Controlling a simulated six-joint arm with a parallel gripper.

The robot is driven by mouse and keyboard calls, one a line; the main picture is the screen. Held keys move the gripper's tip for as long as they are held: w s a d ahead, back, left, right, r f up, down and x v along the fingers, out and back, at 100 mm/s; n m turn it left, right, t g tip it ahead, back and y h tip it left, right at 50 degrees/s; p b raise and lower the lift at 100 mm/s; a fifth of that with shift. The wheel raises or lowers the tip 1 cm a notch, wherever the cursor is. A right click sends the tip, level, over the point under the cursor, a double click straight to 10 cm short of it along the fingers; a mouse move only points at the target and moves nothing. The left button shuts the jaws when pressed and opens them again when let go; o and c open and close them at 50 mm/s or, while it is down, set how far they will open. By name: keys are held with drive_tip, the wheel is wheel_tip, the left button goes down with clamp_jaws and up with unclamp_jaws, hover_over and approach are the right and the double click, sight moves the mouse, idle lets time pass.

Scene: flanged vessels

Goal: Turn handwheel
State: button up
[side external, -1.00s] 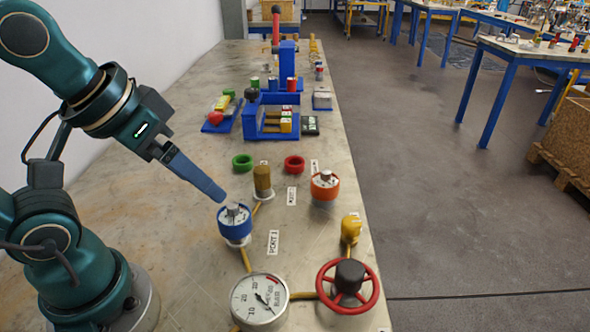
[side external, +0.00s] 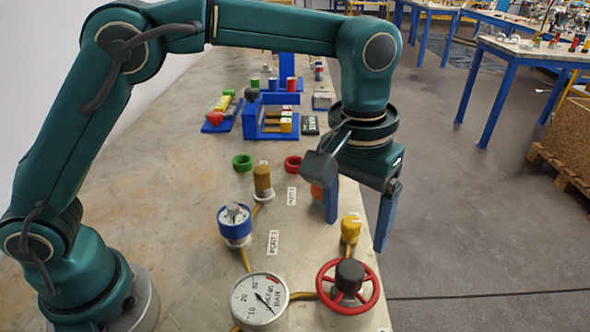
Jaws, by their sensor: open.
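The handwheel (side external: 326,302) is a red ring with a dark hub (side external: 350,274), at the front right of the table beside the pressure gauge. My gripper (side external: 356,236) points down with its two blue fingers spread apart and nothing between them. It is above and behind the handwheel in the picture, apart from it. The right finger hangs over the table's right edge in this view. The left finger and the gripper body hide most of the orange-rimmed vessel.
A round white gauge (side external: 259,301) stands left of the wheel. A yellow fitting (side external: 351,229) appears between my fingers. A blue-rimmed vessel (side external: 235,224) and a brown cylinder (side external: 263,181) stand further left. Blue racks (side external: 251,117) are at the back. The left table surface is clear.

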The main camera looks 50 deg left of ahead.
sight(350, 268)
drive_tip(key=shift+m+g, duration=0.3)
drive_tip(key=shift+g, duration=0.1)
drive_tip(key=f, duration=0.2)
drive_tip(key=s+d+f, duration=0.1)
drive_tip(key=f, duration=0.3)
drive_tip(key=shift+s+d+f, duration=0.15)
drive_tip(key=shift+d+f, duration=0.05)
drive_tip(key=shift+f, duration=0.8)
clamp_jaws()
